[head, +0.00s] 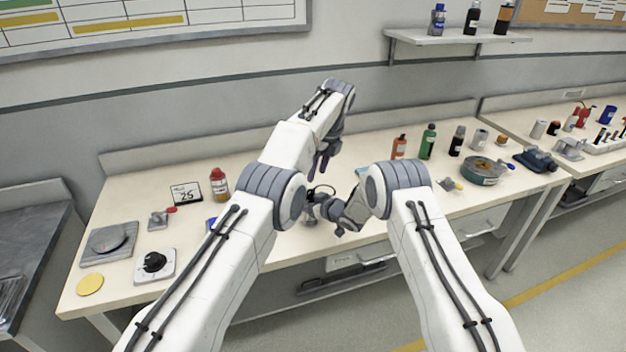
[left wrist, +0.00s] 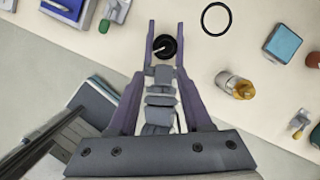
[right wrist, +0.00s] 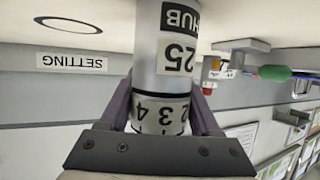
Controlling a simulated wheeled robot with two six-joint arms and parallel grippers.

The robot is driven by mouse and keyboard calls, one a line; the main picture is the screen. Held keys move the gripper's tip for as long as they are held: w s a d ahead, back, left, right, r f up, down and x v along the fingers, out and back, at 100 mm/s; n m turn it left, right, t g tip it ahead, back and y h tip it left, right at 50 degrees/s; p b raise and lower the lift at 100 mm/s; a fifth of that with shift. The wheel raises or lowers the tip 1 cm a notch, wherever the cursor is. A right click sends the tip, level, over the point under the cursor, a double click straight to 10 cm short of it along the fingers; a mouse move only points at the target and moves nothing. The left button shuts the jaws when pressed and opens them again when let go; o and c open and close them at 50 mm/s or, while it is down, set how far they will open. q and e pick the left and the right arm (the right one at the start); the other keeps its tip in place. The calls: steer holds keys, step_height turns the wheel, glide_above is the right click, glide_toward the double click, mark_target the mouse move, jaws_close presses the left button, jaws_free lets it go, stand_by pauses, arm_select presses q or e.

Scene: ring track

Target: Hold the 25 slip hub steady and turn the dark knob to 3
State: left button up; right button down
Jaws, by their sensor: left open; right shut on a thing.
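The slip hub (right wrist: 163,75) is a pale cylinder with upside-down labels "HUB" and "25" in the right wrist view. A black line separates it from a numbered collar (right wrist: 158,115) showing 2, 3 and 4. My right gripper (right wrist: 163,105) is shut around it, one finger on each side. The dark knob (left wrist: 166,48), round with a light pointer, shows in the left wrist view. My left gripper (left wrist: 165,40) is open, its fingertips on either side of the knob; contact is unclear. In the head view my left gripper (head: 321,166) points down above the hub, which is mostly hidden.
A "25" card (head: 186,194) stands beside a red-capped bottle (head: 219,185). A white box with a black dial (head: 154,262) sits front left. A "SETTING" label (right wrist: 72,62) shows in the right wrist view. A black ring (left wrist: 216,18) and blue block (left wrist: 283,43) lie near my left gripper.

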arm_select(q)
steer(key=w+a+f+n+h, duration=0.1)
steer(key=w+a+n+h, duration=0.1)
steer(key=a+n+h, duration=0.85)
steer(key=shift+g, duration=0.3)
steer(key=x, duration=1.1)
steer(key=shift+w+f, duration=0.15)
steer(key=shift+f, duration=0.2)
jaws_close()
